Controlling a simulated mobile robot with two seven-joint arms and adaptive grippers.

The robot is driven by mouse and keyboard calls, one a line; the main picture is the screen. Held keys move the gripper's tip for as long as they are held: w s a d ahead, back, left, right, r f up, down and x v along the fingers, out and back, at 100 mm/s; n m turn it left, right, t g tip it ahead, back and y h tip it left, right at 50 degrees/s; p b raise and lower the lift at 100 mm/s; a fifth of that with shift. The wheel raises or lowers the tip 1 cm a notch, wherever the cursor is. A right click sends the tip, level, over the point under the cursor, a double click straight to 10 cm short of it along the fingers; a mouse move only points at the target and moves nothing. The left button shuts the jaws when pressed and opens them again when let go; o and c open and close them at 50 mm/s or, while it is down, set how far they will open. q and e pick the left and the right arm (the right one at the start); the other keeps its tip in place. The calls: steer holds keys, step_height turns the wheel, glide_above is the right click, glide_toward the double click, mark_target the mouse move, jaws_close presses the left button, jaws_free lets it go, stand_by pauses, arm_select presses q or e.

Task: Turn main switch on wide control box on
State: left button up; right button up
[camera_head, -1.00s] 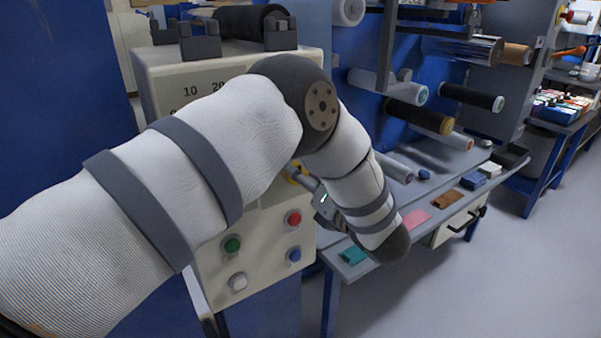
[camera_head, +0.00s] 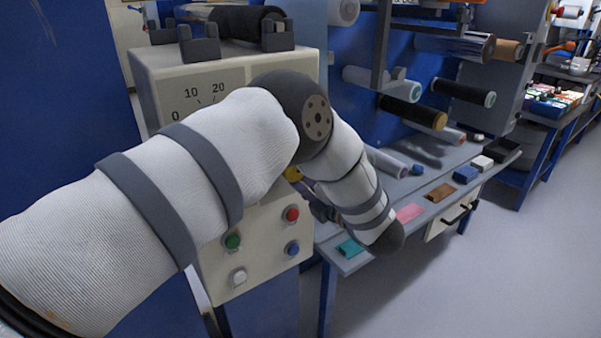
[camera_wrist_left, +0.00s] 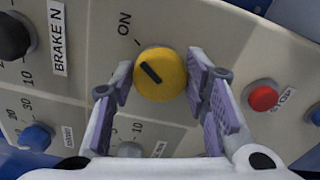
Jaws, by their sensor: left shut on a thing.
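The wide control box (camera_head: 275,268) is a cream panel with coloured buttons. Its round yellow switch (camera_wrist_left: 162,88) has a black pointer mark slanting to the upper left. An "ON" label (camera_wrist_left: 124,22) with a short tick is printed above and to the left of the switch. My left gripper (camera_wrist_left: 160,76) is shut on the yellow switch, with one purple-padded finger on each side. In the head view my arm crosses in front of the box, and only a bit of the yellow switch (camera_head: 293,174) shows. My right gripper is not in view.
A red button (camera_wrist_left: 263,97) sits right of the switch; a black knob (camera_wrist_left: 12,37) and a blue knob (camera_wrist_left: 37,137) sit left. Green (camera_head: 233,241) and white (camera_head: 238,276) buttons are below my arm. A grey table (camera_head: 345,262) with coloured blocks stands right of the box.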

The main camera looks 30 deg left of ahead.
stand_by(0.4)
arm_select(q)
steer(key=o, duration=1.1)
steer(key=shift+o, duration=0.2)
steer(key=shift+d, duration=0.1)
steer(key=v, duration=1.2)
steer(key=shift+s, duration=0.1)
